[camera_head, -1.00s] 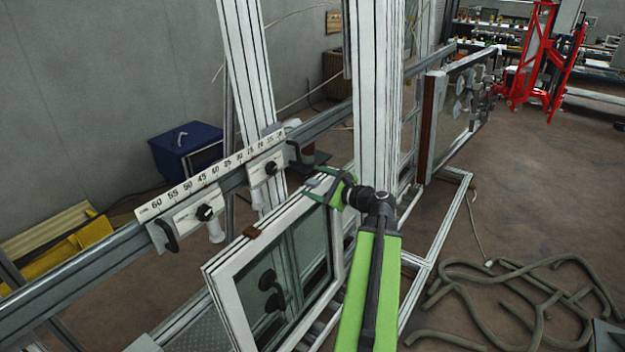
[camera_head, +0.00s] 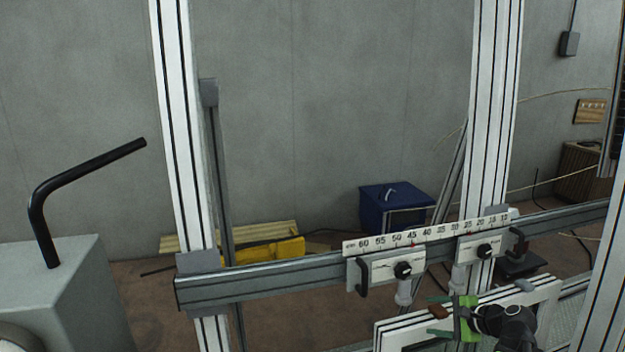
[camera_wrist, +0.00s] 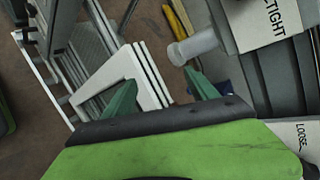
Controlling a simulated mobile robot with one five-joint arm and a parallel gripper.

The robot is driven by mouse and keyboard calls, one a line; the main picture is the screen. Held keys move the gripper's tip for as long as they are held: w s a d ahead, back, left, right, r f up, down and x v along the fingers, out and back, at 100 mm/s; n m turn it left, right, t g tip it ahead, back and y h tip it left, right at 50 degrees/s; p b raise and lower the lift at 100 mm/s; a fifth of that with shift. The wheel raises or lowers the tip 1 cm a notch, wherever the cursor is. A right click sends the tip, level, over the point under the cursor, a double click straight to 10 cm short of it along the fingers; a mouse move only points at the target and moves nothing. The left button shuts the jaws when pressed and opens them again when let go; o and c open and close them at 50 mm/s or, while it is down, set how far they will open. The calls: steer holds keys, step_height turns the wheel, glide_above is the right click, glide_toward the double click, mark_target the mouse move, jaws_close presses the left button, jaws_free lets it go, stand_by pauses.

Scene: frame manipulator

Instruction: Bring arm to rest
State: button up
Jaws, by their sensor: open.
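My gripper (camera_head: 437,315) is at the lower right of the head view, with its green fingers spread and pointing left. It appears close to the top edge of a white window frame (camera_head: 395,332); I cannot tell whether they touch. In the wrist view the two green fingers (camera_wrist: 160,80) stand apart with nothing held between them. The white frame's corner (camera_wrist: 140,72) shows just beyond the left finger there. The dark end of my arm shows behind the gripper in the head view; the rest is out of view.
A grey rail (camera_head: 260,279) with a numbered scale (camera_head: 425,238) runs behind my gripper. Two clamps with black knobs (camera_head: 403,270) sit on it. White posts (camera_head: 182,130) rise at left and right. A grey box with a bent black handle (camera_head: 75,300) stands at left.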

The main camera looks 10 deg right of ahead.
steer(key=s+a+f+n+g+h+b, duration=0.2)
steer(key=a+f+n+g, duration=0.3)
steer(key=a, duration=0.8)
steer(key=s+a+f+n+g+h+b, duration=0.3)
steer(key=s+a+f+n+g+b, duration=0.1)
steer(key=a+f+n, duration=0.8)
step_height(320, 180, down, 2)
steer(key=shift+a+f+n+g+b, duration=0.15)
steer(key=shift+a+n+g+b, duration=0.15)
steer(key=shift+a+g+b, duration=0.4)
steer(key=shift+d, duration=0.1)
